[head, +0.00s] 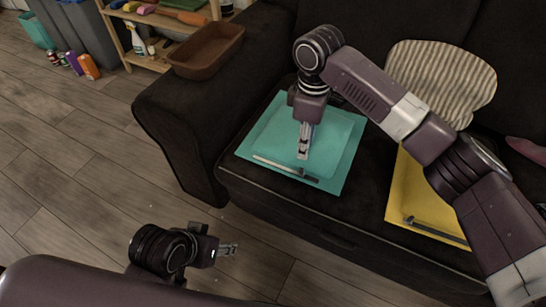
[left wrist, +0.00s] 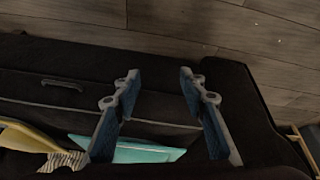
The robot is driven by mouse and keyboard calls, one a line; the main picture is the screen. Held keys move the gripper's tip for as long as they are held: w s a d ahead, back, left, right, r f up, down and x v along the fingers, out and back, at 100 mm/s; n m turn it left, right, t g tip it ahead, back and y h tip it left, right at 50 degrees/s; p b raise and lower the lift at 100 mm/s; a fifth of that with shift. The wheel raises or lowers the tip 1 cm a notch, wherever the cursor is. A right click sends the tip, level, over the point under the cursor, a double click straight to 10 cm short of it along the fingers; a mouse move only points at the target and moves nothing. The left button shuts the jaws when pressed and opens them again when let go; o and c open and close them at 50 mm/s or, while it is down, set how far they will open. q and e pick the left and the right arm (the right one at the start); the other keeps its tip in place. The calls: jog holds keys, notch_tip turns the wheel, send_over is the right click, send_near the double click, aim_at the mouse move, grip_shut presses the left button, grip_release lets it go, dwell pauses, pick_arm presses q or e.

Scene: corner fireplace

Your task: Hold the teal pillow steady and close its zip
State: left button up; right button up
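The teal pillow (head: 340,150) lies flat on the dark sofa seat. Its zip (head: 285,168) runs near the front edge, with a pale stretch on the left and a dark stretch on the right. My right gripper (head: 303,155) points down over the pillow's middle, behind the zip. Its fingers look narrow from this side; their gap and any contact are unclear. My left gripper (head: 236,249) is in front of the sofa, apart from the pillow. In the left wrist view its fingers (left wrist: 158,85) are wide apart and empty, and part of the teal pillow (left wrist: 150,151) shows.
A yellow pillow (head: 400,195) with a dark zip lies on the right of the seat, partly behind my right arm. A striped cushion (head: 440,75) leans on the backrest. The sofa arm (head: 200,95) rises left of the teal pillow. The wooden floor in front is clear.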

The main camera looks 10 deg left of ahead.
pick_arm(q)
jog(key=w+d+f+n+h, duration=0.1)
jog(key=w+d+n+h, duration=0.15)
jog(key=w, duration=0.25)
jog(key=n+t+h, duration=0.3)
jog(key=n+h, duration=0.3)
jog(key=n, duration=0.3)
send_near(279, 168)
jog(key=d, duration=0.1)
jog(key=shift+y, duration=0.25)
jog(key=x, duration=0.8)
jog(key=shift+w+a, duration=0.1)
jog(key=shift+w, duration=0.15)
jog(key=shift+f, duration=0.1)
grip_shut()
